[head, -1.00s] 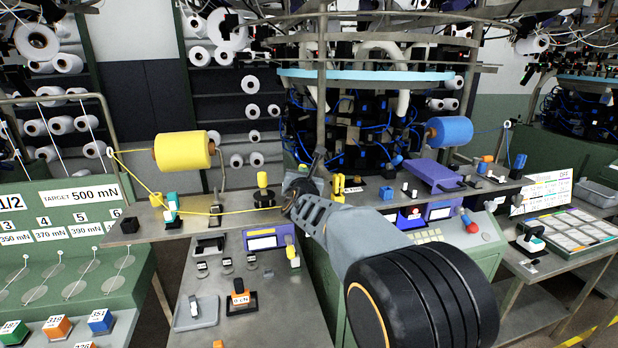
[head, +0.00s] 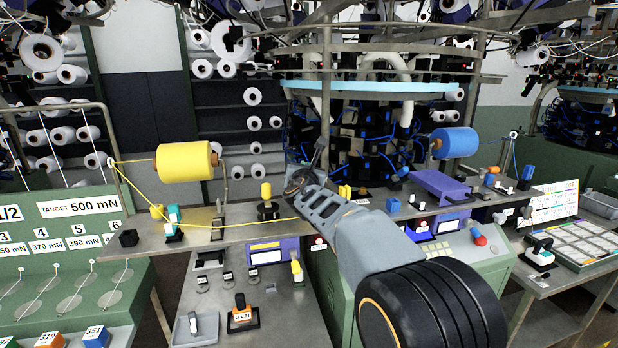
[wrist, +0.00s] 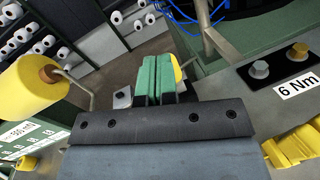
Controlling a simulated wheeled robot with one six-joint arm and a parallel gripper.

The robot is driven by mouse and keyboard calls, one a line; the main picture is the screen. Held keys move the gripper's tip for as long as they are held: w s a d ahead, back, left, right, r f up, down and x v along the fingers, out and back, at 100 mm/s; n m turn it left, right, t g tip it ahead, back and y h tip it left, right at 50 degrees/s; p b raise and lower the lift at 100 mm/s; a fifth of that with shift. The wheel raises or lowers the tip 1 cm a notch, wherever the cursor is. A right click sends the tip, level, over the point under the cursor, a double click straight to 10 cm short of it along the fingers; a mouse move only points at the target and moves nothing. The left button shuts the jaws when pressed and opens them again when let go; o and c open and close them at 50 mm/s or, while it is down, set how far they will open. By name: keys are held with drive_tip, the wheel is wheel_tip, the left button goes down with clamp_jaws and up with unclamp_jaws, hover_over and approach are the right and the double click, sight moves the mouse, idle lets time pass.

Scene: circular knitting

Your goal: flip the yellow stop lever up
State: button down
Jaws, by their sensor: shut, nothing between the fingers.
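My gripper shows in the wrist view as two green fingers (wrist: 157,72) pressed together with nothing between them. In the head view its dark wrist end is above the front shelf and the fingertips cannot be made out. A yellow rounded piece (wrist: 179,70) shows partly behind the right finger in the wrist view; I cannot tell whether they touch. In the head view, an upright yellow knob (head: 266,190) stands on a black round base left of the gripper. Another yellow handle (head: 296,268) is lower, by the purple-faced box. Which is the stop lever is not clear.
A yellow yarn cone (head: 184,162) stands left, its thread running across the shelf towards my arm. A blue cone (head: 455,142) and purple block (head: 440,184) are farther right. The knitting machine stands behind.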

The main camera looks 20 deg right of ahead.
drive_tip(key=shift+w+d+r, duration=0.1)
drive_tip(key=shift+w+r, duration=0.25)
drive_tip(key=shift+w, duration=0.4)
drive_tip(key=shift+r, duration=0.25)
drive_tip(key=s+a+r+p, duration=0.2)
drive_tip(key=s+r+p, duration=0.3)
drive_tip(key=s+r, duration=0.1)
drive_tip(key=shift+s+a+r, duration=0.25)
drive_tip(key=shift+s+r, duration=0.1)
idle(0.4)
